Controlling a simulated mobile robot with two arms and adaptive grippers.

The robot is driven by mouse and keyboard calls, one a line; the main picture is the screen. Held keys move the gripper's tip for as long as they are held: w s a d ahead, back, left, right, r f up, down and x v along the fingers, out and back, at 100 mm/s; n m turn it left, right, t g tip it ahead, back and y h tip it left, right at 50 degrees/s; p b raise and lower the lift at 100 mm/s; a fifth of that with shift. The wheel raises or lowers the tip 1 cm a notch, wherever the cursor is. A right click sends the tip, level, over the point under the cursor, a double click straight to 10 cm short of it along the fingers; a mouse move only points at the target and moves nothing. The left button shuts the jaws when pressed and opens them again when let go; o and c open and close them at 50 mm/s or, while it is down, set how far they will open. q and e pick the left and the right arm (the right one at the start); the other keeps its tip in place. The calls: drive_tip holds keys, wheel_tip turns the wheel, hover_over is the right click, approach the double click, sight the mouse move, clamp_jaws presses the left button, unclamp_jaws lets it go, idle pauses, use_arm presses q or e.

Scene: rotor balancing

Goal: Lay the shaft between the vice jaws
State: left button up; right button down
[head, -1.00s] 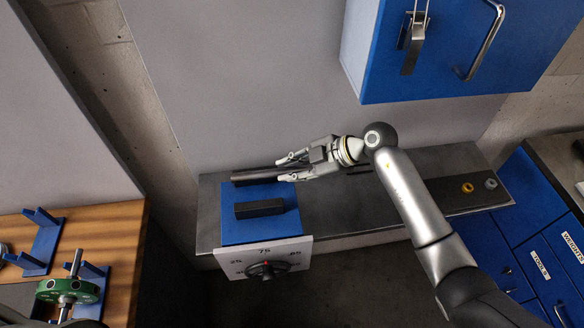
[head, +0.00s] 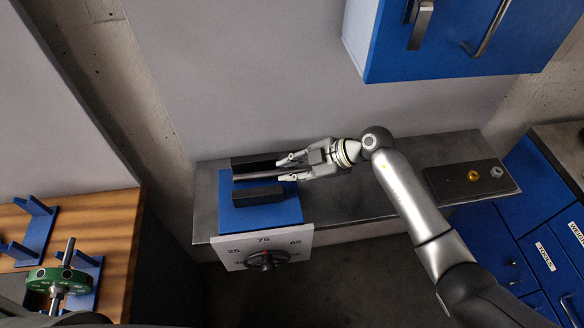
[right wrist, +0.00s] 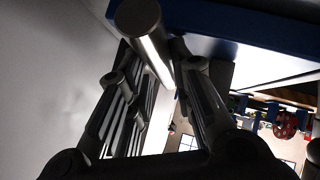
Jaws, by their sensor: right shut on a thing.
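The vice is a blue block (head: 232,214) on the grey bench, with two dark jaws, a back jaw (head: 250,160) and a front jaw (head: 258,195). The shaft, a thin grey metal rod (head: 254,176), lies along the gap between the jaws as seen from above; I cannot tell whether it touches the bottom. My right gripper (head: 285,169) is shut on the shaft's right end, at the right side of the jaws. In the right wrist view the shaft's round end (right wrist: 146,30) shows between the fingers (right wrist: 160,62). My left gripper is not in view.
A white dial plate (head: 265,246) with a black knob is on the vice's front. A blue cabinet (head: 400,50) hangs above right. A green rotor (head: 58,281) sits on blue stands at the left wooden table. The bench (head: 330,205) right of the vice is mostly clear.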

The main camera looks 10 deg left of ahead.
drive_tip(key=shift+f, duration=0.15)
drive_tip(key=c, duration=1.2)
unclamp_jaws()
drive_tip(key=shift+s+f, duration=0.1)
drive_tip(key=shift+f, duration=0.05)
drive_tip(key=shift+d, duration=0.1)
drive_tip(key=shift+c, duration=1.2)
wheel_tip(320, 180, up, 9)
drive_tip(key=p, duration=1)
